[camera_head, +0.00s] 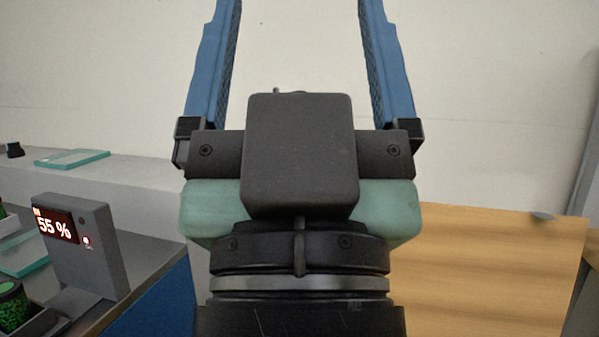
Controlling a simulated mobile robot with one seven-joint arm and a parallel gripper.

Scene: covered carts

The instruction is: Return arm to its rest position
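My gripper (300,20) fills the middle of the head camera view, pointing up. Its two blue fingers stand wide apart, with only the pale wall visible between them. It is open, and nothing is seen held; the fingertips run past the top edge of the picture. The black and teal gripper body and part of my arm below it hide the middle of the scene.
At left, a blue-sided counter (172,300) bears a grey display box (85,265) reading 55 %. A glass plate (72,158) lies on a pale ledge (140,178) behind. A green-filled jar (12,305) is at the lower left. A wooden panel (490,270) stands at right.

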